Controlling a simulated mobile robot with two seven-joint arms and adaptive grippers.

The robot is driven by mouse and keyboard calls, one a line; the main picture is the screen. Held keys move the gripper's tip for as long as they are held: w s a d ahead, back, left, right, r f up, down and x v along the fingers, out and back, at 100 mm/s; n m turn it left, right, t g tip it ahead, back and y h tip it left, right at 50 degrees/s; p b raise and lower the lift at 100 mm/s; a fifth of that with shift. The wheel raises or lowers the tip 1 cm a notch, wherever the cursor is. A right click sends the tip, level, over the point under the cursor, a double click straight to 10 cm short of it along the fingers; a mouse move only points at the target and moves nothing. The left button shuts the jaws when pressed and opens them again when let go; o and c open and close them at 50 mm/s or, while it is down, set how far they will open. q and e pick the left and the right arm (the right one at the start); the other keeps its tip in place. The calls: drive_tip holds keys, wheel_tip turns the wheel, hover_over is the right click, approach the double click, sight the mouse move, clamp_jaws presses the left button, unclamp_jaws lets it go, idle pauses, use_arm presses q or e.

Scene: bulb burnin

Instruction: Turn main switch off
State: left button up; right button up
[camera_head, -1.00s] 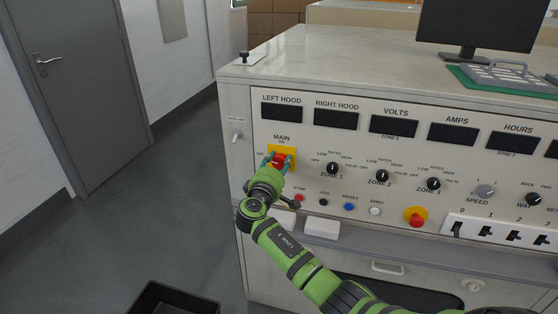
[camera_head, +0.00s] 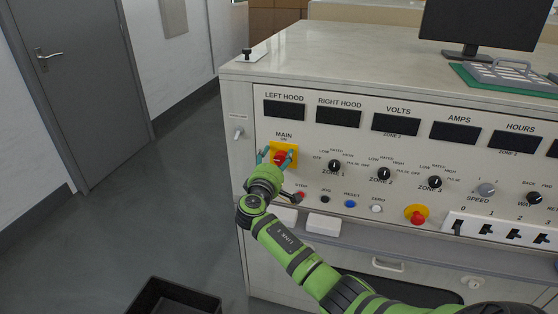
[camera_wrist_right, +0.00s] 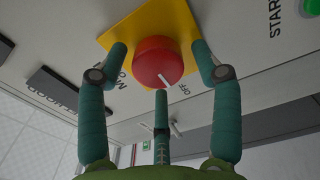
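The main switch is a red round knob (camera_head: 280,158) on a yellow plate (camera_head: 291,148) below the MAIN label, at the left of the console front. In the right wrist view, the knob (camera_wrist_right: 157,61) has a white mark at its lower edge, pointing down and right towards the OFF label (camera_wrist_right: 184,90). My right gripper (camera_head: 277,155) is at the switch. Its teal fingers, also in the right wrist view (camera_wrist_right: 159,47), are spread on both sides of the knob with visible gaps. A third finger lies below the knob. My left gripper is out of view.
Zone knobs (camera_head: 334,166), small push buttons (camera_head: 350,204) and a red emergency button (camera_head: 417,214) on yellow sit to the right. A small toggle (camera_head: 238,134) is on the console's left side. A black bin (camera_head: 176,298) stands on the floor.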

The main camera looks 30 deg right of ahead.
drive_tip(key=shift+s+d+f, duration=0.1)
drive_tip(key=shift+s, duration=0.15)
drive_tip(key=shift+s+a+f, duration=0.1)
drive_tip(key=shift+s+a, duration=0.1)
drive_tip(key=shift+a, duration=0.15)
drive_tip(key=v, duration=1.1)
drive_tip(key=shift+w+a, duration=0.1)
